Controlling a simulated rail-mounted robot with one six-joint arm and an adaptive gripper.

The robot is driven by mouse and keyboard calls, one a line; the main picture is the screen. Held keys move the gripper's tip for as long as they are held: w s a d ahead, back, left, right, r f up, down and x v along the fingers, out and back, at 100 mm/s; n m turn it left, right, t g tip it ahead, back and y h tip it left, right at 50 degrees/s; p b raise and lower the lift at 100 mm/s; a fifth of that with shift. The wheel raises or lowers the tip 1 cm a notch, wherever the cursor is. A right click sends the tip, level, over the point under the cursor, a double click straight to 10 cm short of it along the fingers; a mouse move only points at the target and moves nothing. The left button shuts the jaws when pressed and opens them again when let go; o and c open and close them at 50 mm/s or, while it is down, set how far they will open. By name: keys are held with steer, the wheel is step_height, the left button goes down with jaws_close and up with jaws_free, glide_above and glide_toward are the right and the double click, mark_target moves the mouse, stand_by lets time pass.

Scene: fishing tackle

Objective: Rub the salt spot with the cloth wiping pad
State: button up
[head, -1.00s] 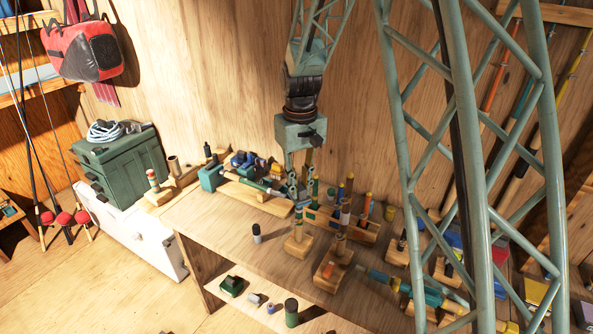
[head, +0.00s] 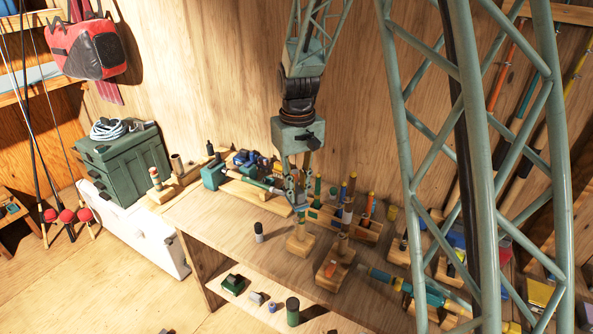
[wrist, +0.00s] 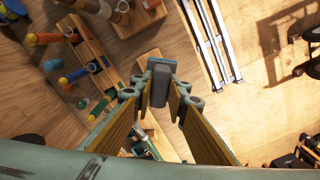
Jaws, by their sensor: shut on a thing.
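My gripper (head: 298,190) points down over the back middle of the bench. In the wrist view its fingers (wrist: 161,95) are shut on a grey block-like grip with a blue-grey pad at its far end, which appears to be the cloth wiping pad (wrist: 161,64). In the head view the pad is small and partly hidden by the fingers, beside a wooden rack and a wooden block stand. I cannot tell whether the pad touches anything. I cannot make out the salt spot in either view.
The wooden rack (head: 360,229) with upright coloured handles stands close right of my gripper. A block stand (head: 299,246) is just in front. A small dark bottle (head: 259,232) stands on otherwise clear front-left bench.

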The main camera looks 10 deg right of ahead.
step_height(320, 180, up, 3)
steer(key=shift+r+p, duration=0.1)
steer(key=shift+p, duration=0.3)
steer(key=shift+w+r+p, duration=0.1)
steer(key=shift+r+p, duration=0.3)
steer(key=shift+r, duration=0.25)
steer(key=shift+r+p, duration=0.8)
steer(key=shift+r, duration=0.95)
